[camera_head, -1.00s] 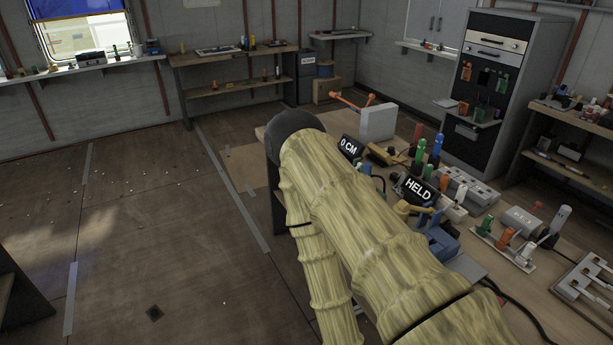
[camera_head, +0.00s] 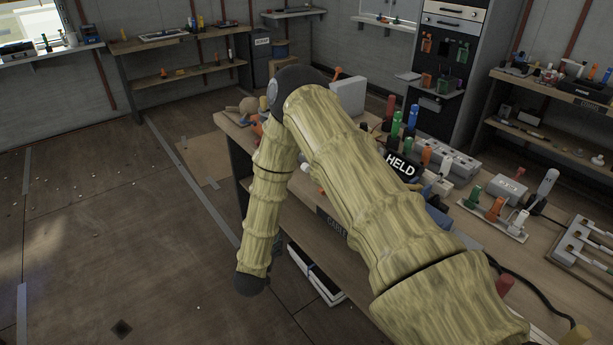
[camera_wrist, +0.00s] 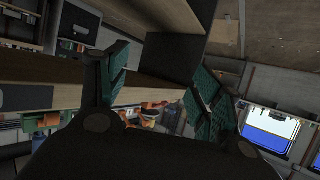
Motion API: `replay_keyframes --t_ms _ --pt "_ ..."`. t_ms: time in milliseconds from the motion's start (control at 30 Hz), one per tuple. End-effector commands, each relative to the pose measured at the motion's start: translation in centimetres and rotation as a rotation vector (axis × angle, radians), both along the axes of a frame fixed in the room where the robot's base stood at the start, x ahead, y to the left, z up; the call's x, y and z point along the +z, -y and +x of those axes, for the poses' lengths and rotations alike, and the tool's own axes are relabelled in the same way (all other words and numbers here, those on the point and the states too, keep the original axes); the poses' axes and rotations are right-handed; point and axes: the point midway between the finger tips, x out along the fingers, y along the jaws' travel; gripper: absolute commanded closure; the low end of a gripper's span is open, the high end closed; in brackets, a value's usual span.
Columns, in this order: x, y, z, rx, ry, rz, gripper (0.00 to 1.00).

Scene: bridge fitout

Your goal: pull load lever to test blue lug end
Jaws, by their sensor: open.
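My gripper (camera_wrist: 160,92) is open and empty in the wrist view, its two teal-padded fingers wide apart. A black display reading HELD (camera_head: 401,165) stands on the bench beside my arm. A blue upright handle-like piece (camera_head: 412,116) stands behind it among red and green ones. I cannot tell which is the blue lug end. An orange tip (camera_head: 337,72) shows behind my arm, beside a grey box (camera_head: 347,96); I cannot tell whether it is the load lever.
The bench (camera_head: 470,262) runs along my right side, with a rack of coloured pieces (camera_head: 494,213) and a cable on it. A black cabinet (camera_head: 450,50) and shelves (camera_head: 560,95) stand behind. The floor (camera_head: 110,230) at left is clear. The wrist view shows a wooden shelf edge close by.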

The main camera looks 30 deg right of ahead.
Motion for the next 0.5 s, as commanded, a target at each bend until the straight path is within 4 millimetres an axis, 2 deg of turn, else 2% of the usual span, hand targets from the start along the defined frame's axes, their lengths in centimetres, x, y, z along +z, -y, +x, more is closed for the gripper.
replay_keyframes --t_ms 33,100,200,333,500 --pt "1.6 1.8 2.9 -0.103 0.09 -0.04 0.34" --pt "4.8 4.2 5.5 -0.246 0.188 -0.099 0.34" --pt "8.9 7.1 7.4 -0.443 0.284 -0.172 0.34" --pt "12.9 9.6 8.2 -0.648 0.345 -0.238 0.34" --pt "15.5 11.0 8.1 -0.787 0.364 -0.279 0.34"
